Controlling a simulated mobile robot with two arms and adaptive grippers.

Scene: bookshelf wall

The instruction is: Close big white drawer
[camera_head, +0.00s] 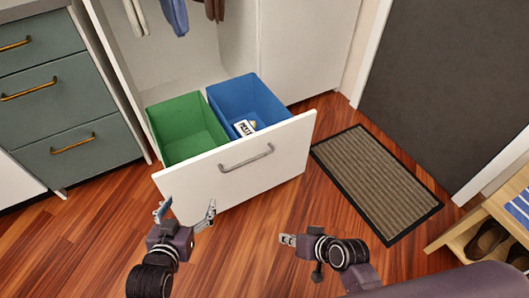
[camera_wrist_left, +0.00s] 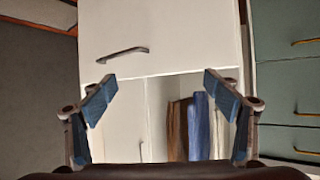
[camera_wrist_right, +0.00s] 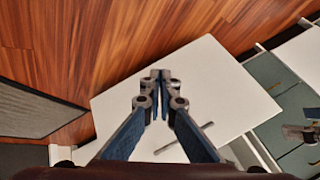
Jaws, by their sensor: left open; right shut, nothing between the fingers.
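The big white drawer (camera_head: 238,165) stands pulled out of the white wardrobe, with a metal bar handle (camera_head: 246,158) on its front. Inside sit a green bin (camera_head: 185,128) and a blue bin (camera_head: 248,100). My left gripper (camera_head: 187,209) is open and empty, in front of the drawer's left part. The drawer front also shows in the left wrist view (camera_wrist_left: 185,35), beyond the open fingers. My right gripper (camera_head: 286,240) is shut and empty, in front of the drawer's right part. The right wrist view shows the white front (camera_wrist_right: 215,90) beyond its closed fingertips (camera_wrist_right: 160,76).
A white labelled item (camera_head: 244,127) lies in the blue bin. Teal drawers (camera_head: 75,110) stand at the left. A ribbed mat (camera_head: 375,183) lies on the wooden floor at the right. A wooden shoe rack (camera_head: 470,235) stands at the lower right. Clothes hang in the wardrobe.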

